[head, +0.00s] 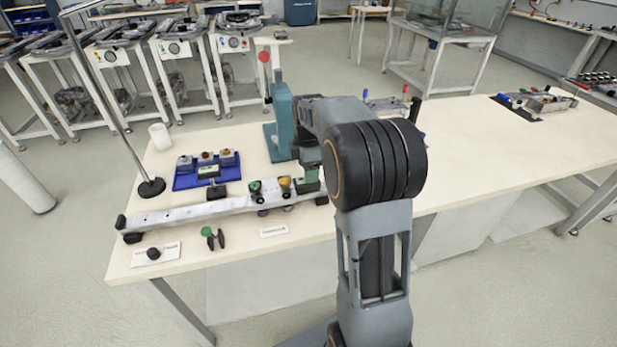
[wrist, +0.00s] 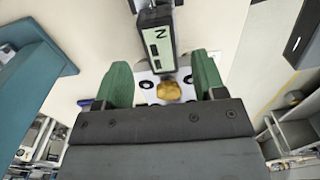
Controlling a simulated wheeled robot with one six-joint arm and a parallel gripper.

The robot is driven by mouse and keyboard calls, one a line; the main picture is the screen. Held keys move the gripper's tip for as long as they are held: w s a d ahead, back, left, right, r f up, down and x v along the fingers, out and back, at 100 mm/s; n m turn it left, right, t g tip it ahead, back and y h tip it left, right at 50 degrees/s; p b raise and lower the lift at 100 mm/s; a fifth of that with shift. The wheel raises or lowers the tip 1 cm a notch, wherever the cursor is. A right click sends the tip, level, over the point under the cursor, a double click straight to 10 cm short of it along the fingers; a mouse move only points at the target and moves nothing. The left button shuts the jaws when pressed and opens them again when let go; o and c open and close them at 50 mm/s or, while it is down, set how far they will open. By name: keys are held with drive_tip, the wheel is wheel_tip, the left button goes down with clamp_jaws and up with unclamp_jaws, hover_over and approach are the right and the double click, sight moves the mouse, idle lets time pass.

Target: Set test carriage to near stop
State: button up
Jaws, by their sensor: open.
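A long pale rail (head: 190,212) lies along the near part of the table. Two carriages sit toward its right end, one with a green knob (head: 256,186) and one with a yellow knob (head: 285,182). I cannot tell which is the test carriage. My gripper (head: 308,180) is at the rail's right part, just right of the yellow knob and partly hidden by my arm. In the wrist view my gripper (wrist: 162,78) is open, with green fingers apart. A brass-yellow knob (wrist: 169,91) on a white plate shows between them; contact is not visible.
A display unit (wrist: 156,45) lies just beyond the fingers. A teal press (head: 281,118) stands behind the rail. A blue tray (head: 182,184) with several blocks, a white cup (head: 160,136) and a stand base (head: 151,188) are left. A black knob (head: 153,254) and green-topped tool (head: 208,233) lie in front.

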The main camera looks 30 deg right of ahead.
wheel_tip(320, 180, up, 9)
drive_tip(key=p, duration=0.1)
idle(0.7)
drive_tip(key=s+a+m+t+p, duration=0.1)
drive_tip(key=s+a+m+p, duration=0.2)
drive_tip(key=s+a+m, duration=0.2)
drive_tip(key=s+a+m+t+p, duration=0.2)
drive_tip(key=s+a+m, duration=0.4)
drive_tip(key=s+m, duration=0.4)
drive_tip(key=shift+s+r+m+t+p, duration=0.25)
drive_tip(key=shift+s+p, duration=0.45)
drive_tip(key=shift+s, duration=1.5)
